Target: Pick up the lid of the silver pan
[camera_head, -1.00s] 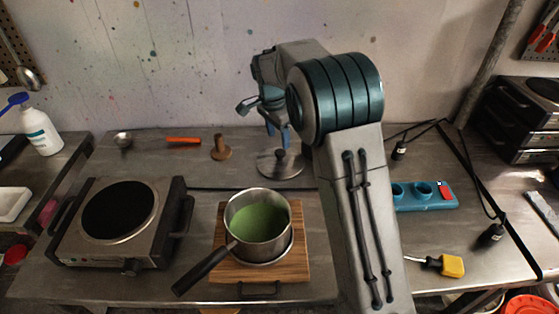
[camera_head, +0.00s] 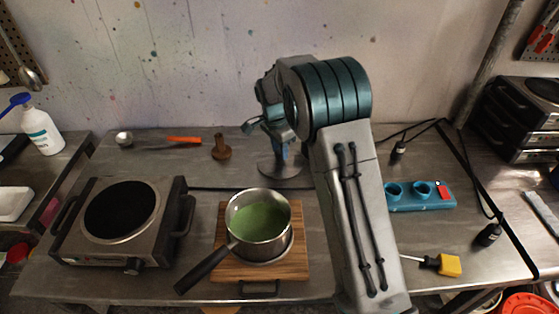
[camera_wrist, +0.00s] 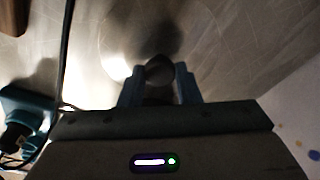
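The pan lid (camera_head: 268,172) is a round metal disc lying on the table behind the pan, partly hidden by my gripper. Its dark round knob shows in the wrist view (camera_wrist: 159,70). My gripper (camera_head: 281,152) is low over the lid. In the wrist view its two blue fingers (camera_wrist: 160,88) stand apart, one on each side of the knob, and look open; contact cannot be made out. The silver pan (camera_head: 246,238) holds green liquid and stands on a wooden board (camera_head: 297,268), its black handle pointing front left.
A hot plate (camera_head: 163,232) stands at the left. A wooden peg-like object (camera_head: 221,150) and an orange-handled ladle (camera_head: 183,140) lie left of the lid. A teal holder (camera_head: 425,203) and a yellow-handled screwdriver (camera_head: 448,265) are right of my arm.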

